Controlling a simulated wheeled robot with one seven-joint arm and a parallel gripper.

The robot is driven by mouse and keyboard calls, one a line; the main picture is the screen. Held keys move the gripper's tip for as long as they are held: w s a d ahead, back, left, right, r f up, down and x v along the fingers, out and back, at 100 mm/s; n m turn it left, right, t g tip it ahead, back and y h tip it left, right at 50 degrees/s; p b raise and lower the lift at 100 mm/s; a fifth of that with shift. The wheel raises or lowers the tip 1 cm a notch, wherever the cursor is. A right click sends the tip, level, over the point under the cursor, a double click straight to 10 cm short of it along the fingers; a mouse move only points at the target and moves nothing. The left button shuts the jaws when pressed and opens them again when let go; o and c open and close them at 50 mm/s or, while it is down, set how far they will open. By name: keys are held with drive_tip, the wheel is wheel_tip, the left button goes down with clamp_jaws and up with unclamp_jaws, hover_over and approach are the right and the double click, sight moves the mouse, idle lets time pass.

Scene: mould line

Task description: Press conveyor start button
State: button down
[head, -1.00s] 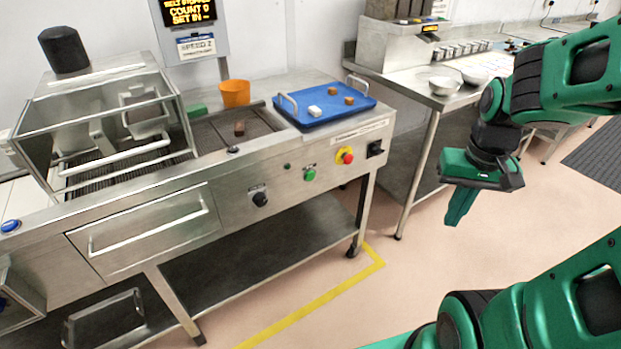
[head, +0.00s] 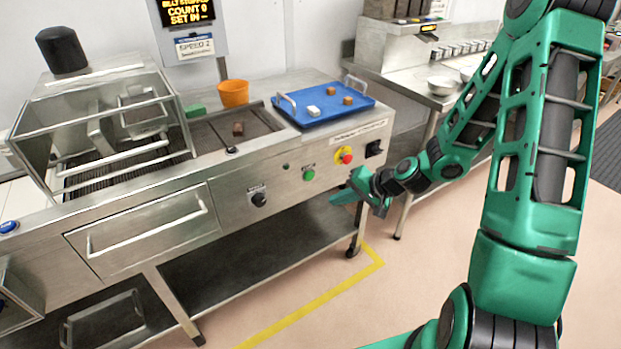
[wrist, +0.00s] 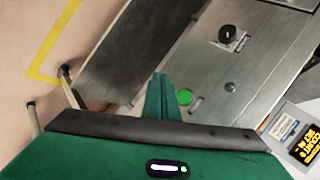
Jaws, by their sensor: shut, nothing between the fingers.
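The green start button (head: 309,174) sits on the front panel of the steel conveyor machine (head: 230,205), between a black knob (head: 259,199) and a red emergency stop on yellow (head: 345,156). My gripper (head: 333,198) is shut and empty, to the right of and a little below the green button in the head view, pointing left. In the wrist view the green button (wrist: 184,97) shows just right of my shut fingertips (wrist: 160,78). I cannot tell how wide the gap to the panel is; no touch shows.
A black switch (head: 373,148) is near the panel's right end. A blue tray (head: 325,117) with small blocks and an orange cup (head: 233,93) stand on top. A steel lower shelf (head: 265,262) lies below the panel. A side table with bowls (head: 442,85) is behind my arm.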

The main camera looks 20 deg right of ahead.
sight(309, 176)
drive_tip(key=shift+w+a, duration=0.25)
drive_tip(key=shift+w, duration=0.2)
drive_tip(key=shift+w, duration=0.15)
drive_tip(key=w+a, duration=0.2)
drive_tip(key=w, duration=0.6)
drive_tip(key=shift+a, duration=0.35)
